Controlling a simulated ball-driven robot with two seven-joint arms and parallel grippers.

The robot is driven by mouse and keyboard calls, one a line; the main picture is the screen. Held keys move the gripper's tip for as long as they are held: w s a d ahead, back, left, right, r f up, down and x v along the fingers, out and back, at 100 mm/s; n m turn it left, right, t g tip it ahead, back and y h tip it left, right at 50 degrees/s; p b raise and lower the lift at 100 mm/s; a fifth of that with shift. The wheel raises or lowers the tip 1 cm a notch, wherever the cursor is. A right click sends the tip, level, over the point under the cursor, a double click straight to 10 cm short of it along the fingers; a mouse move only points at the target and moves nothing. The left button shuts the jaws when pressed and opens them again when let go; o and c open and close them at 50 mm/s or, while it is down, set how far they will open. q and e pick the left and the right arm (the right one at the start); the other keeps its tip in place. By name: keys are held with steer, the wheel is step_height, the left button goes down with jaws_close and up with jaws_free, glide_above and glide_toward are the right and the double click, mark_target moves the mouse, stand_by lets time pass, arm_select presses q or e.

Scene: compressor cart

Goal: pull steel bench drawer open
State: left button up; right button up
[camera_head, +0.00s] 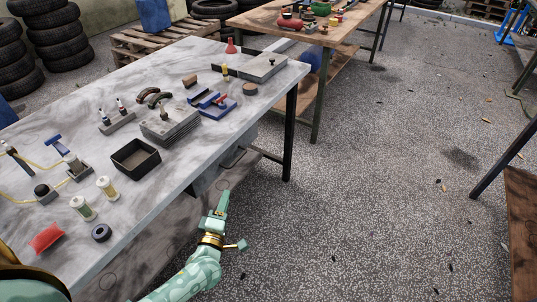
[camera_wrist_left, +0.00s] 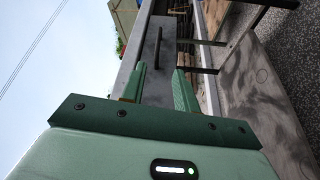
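The steel bench (camera_head: 150,215) has a grey drawer (camera_head: 208,180) under its front edge. A dark bar handle (camera_head: 233,160) stands out from the drawer front, which looks closed. In the left wrist view the drawer front (camera_wrist_left: 168,60) and the handle (camera_wrist_left: 153,50) are ahead of the fingers. My left gripper (camera_head: 224,196) is below and in front of the drawer, pointing up toward it. In the left wrist view my left gripper (camera_wrist_left: 161,75) is open and empty, its fingers parallel, with the handle apart beyond the tips. My right gripper is not in view.
The bench top holds a black tray (camera_head: 136,158), a blue vise (camera_head: 213,103), a red cloth-like item (camera_head: 46,238) and several small parts. A bench leg (camera_head: 290,135) stands right of the drawer. A wooden table (camera_head: 285,28) is behind. Speckled floor to the right is open.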

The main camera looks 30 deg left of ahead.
mark_target(238, 159)
arm_select(q)
steer(key=b+x, duration=0.4)
steer(key=x, duration=1.1)
steer(key=shift+w+a+b, duration=0.25)
steer(key=shift+b, duration=0.1)
steer(key=shift+w+a+r, duration=0.1)
steer(key=shift+w+r, duration=0.05)
steer(key=shift+w, duration=0.2)
jaws_close()
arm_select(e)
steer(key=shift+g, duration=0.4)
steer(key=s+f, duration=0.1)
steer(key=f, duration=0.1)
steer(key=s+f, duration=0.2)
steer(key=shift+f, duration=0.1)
